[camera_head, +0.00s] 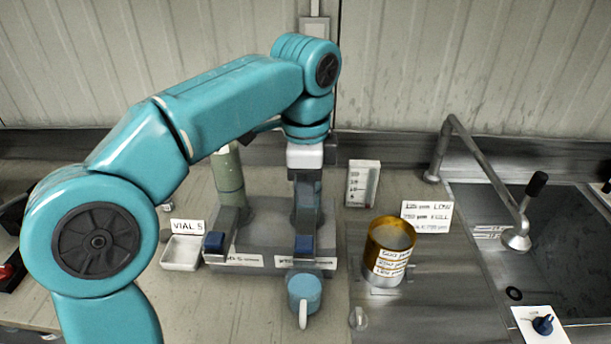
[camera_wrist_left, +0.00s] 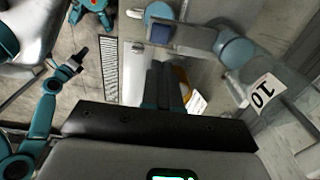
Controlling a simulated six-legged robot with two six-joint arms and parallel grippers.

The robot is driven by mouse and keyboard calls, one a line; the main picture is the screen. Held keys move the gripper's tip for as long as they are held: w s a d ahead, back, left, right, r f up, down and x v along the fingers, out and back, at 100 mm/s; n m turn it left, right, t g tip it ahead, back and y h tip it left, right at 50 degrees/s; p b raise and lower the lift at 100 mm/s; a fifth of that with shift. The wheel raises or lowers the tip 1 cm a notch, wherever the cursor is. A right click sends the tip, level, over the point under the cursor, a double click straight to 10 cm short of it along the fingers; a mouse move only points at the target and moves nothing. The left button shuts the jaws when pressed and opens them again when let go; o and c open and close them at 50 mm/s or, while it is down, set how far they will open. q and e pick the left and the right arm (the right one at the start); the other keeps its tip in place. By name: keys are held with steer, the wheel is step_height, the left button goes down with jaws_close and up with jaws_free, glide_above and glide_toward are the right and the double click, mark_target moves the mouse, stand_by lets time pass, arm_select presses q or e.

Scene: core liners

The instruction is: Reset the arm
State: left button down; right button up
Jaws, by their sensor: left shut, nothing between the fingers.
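My left arm comes in from the left and arches over the bench in the head view. Its left gripper (camera_head: 305,192) points down at the middle of the bench, in front of a grey stand (camera_head: 262,236) with blue blocks and white labels. The gripper is shut and empty. In the left wrist view the closed dark fingers (camera_wrist_left: 165,84) show side by side in the middle. The stand's right part is partly hidden behind the gripper.
A blue cup (camera_head: 304,290) stands in front of the stand. An amber labelled container (camera_head: 388,252) is to its right, and a white tray (camera_head: 181,253) to its left. A metal lever (camera_head: 484,170) spans the right side.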

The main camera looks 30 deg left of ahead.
arm_select(q)
steer(key=shift+s+r, duration=0.3)
steer(key=shift+r, duration=0.5)
